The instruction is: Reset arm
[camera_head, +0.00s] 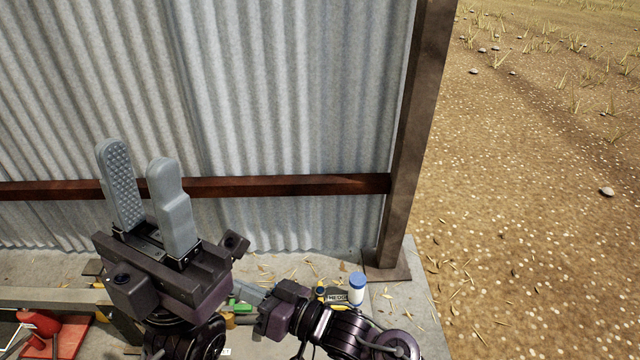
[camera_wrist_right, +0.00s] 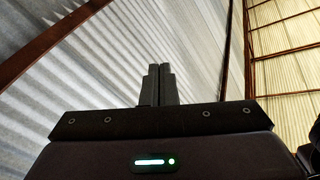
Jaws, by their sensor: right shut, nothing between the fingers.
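My left gripper (camera_head: 138,158) stands upright in the head view, in front of the corrugated wall. Its two grey fingers are apart, with nothing between them. My right gripper shows lower down in the head view, beside the left one and partly hidden. In the right wrist view my right gripper (camera_wrist_right: 158,70) has its two dark fingers together, with nothing held, pointing at the metal wall and roof.
A corrugated metal wall (camera_head: 290,90) with a brown rail and post (camera_head: 415,130) stands ahead. A white bottle with a blue cap (camera_head: 356,290) is near the right arm. A red item (camera_head: 40,322) lies at lower left. Open ground is to the right.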

